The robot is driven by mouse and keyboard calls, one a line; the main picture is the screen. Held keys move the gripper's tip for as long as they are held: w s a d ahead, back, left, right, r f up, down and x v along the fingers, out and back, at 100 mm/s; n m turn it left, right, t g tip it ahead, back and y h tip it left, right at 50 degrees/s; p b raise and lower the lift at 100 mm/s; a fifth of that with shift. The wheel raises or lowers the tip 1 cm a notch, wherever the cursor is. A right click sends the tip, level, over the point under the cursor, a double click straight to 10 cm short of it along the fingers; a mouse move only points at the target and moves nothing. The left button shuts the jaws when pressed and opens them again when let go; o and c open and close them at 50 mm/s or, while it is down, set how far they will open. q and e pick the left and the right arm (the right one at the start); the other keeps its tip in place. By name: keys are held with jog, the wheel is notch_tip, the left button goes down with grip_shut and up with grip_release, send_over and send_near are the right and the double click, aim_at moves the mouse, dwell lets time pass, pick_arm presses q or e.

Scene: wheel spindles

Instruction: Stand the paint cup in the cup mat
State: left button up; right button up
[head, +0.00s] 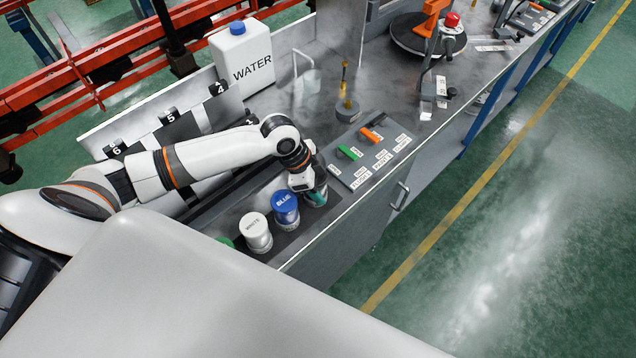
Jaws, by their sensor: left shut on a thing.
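My left gripper (303,182) is shut on a paint cup (317,196) with a teal band, at the right end of a row of cups. The gripper covers the cup's top and left side. The cup looks about upright. Its base is close to the dark cup mat (297,235), but I cannot tell whether it touches. A blue-topped cup labelled BLUE (286,209) and a white-topped cup labelled WHITE (256,233) stand on the mat to its left. My right gripper is out of view.
A white WATER jug (243,62) and a numbered rack (190,122) stand behind. A green item (225,241) is partly hidden at left. The bench's front edge is close.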

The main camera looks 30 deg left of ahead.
pick_arm(q)
jog(key=o, duration=1.2)
jog(key=shift+f, duration=0.1)
jog(key=shift+c, duration=0.2)
jog(key=b+v, duration=0.1)
jog(key=v, duration=1.1)
